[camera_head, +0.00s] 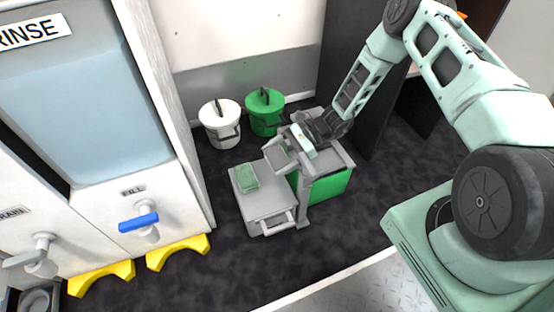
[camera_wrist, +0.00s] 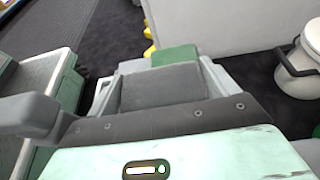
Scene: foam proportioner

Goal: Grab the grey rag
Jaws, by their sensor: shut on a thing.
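My gripper (camera_head: 308,138) is low over the grey cart (camera_head: 343,157), with its jaws closed. The grey rag (camera_wrist: 165,87) seems to be the flat, matte grey piece just past the dark finger edge in the wrist view. In the head view, a tilted grey piece (camera_head: 276,158) shows at the left of my gripper. I cannot clearly part the rag from the grey cart frame around it. The gripped part is hidden by the fingers. A folded green rag (camera_head: 248,178) lies apart on the cart's lower grey lid (camera_head: 268,207); it also shows in the wrist view (camera_wrist: 175,56).
A white bucket (camera_head: 220,125) and a green bucket (camera_head: 265,112) stand behind the cart. A dark panel (camera_head: 345,70) rises behind my arm. The rinse cabinet (camera_head: 100,120) and yellow floor pieces (camera_head: 178,252) are at the left. The dark floor in front is clear.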

